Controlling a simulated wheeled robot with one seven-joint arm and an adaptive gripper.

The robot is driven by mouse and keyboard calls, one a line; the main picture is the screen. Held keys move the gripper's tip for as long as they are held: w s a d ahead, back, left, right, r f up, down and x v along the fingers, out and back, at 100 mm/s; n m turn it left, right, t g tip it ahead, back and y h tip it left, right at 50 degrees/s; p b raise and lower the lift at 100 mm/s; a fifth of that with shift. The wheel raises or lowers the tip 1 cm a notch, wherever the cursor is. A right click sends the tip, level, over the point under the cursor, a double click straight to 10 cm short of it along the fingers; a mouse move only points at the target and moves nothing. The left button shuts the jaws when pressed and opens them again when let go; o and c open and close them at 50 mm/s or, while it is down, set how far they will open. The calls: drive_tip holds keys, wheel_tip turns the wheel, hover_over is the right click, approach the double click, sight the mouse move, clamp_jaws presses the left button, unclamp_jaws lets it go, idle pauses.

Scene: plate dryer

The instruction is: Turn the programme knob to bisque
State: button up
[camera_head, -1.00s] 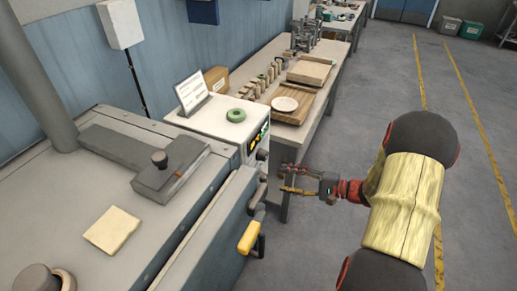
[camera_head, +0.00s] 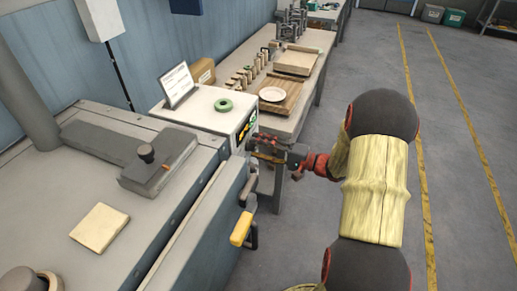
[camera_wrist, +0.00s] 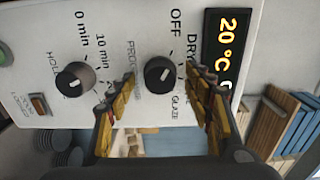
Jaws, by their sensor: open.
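The programme knob (camera_wrist: 160,73) is a dark round knob with a pale mark on the white control panel (camera_wrist: 35,18) in the wrist view. OFF, DRY and GLAZE labels show near it; I cannot read a bisque label, and my right finger covers part of the lettering. My gripper (camera_wrist: 161,76) is open, with one fingertip to each side of the knob. I cannot tell whether they touch it. In the head view my gripper (camera_head: 254,143) is at the front of the control box (camera_head: 208,108), and the knob is not clear there.
A second knob (camera_wrist: 75,78), labelled for hold minutes, sits left of the programme knob. A display (camera_wrist: 228,45) reads 20 °C at the right. A yellow door handle (camera_head: 241,229) juts out below the box. A bench (camera_head: 299,112) with a plate (camera_head: 271,94) stands behind.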

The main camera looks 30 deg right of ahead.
drive_tip(key=shift+c, duration=1.2)
drive_tip(key=c, duration=0.9)
